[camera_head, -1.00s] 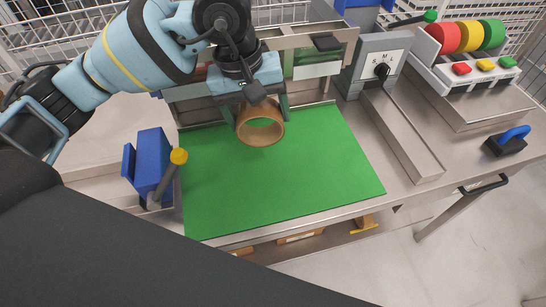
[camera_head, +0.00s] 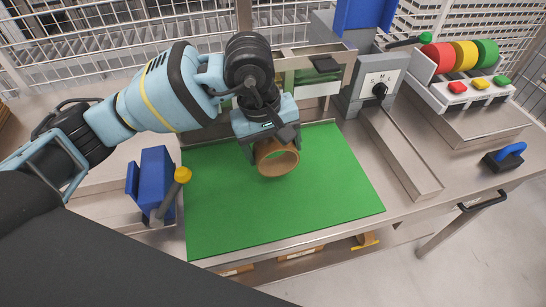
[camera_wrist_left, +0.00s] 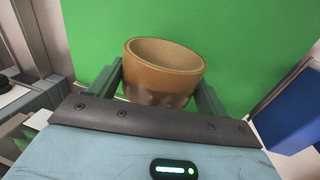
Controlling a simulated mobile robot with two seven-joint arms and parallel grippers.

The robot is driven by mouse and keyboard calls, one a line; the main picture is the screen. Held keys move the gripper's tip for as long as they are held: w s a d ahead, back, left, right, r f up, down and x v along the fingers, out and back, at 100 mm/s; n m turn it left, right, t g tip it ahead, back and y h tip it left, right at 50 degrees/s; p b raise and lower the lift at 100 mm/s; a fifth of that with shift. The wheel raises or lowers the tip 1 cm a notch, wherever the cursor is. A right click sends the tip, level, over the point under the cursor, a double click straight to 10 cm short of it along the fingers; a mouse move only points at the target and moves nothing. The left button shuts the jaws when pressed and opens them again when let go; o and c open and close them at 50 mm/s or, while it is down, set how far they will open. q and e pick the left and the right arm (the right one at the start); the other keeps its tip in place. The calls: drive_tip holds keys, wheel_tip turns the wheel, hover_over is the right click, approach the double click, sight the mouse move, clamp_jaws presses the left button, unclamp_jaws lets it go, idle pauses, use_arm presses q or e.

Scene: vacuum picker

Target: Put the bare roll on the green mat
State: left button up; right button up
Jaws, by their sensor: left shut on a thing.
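The bare roll (camera_head: 264,160) is a short, brown, open ring. My left gripper (camera_head: 277,148) is shut on it, one finger on each side, and holds it over the upper middle of the green mat (camera_head: 310,205). In the left wrist view the roll (camera_wrist_left: 158,75) sits between the two fingers, with the green mat (camera_wrist_left: 235,35) behind it. I cannot tell whether the roll touches the mat. My right gripper is not in view.
A blue block with a yellow-knobbed lever (camera_head: 160,185) stands left of the mat. A grey dial box (camera_head: 378,85) and a metal channel (camera_head: 405,155) stand right. Colored discs and buttons (camera_head: 470,70) are at the far right. The mat's front is clear.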

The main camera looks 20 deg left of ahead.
sight(275, 165)
use_arm(q)
drive_tip(key=shift+f, duration=1.85)
drive_tip(key=shift+f, duration=0.25)
drive_tip(key=o, duration=1)
drive_tip(key=shift+r, duration=0.2)
drive_tip(key=r, duration=0.4)
drive_tip(key=a+r, duration=0.1)
drive_tip(key=r, duration=0.3)
drive_tip(key=s+r, duration=0.1)
drive_tip(key=r, duration=0.3)
drive_tip(key=shift+s+a, duration=0.1)
drive_tip(key=shift+a, duration=0.3)
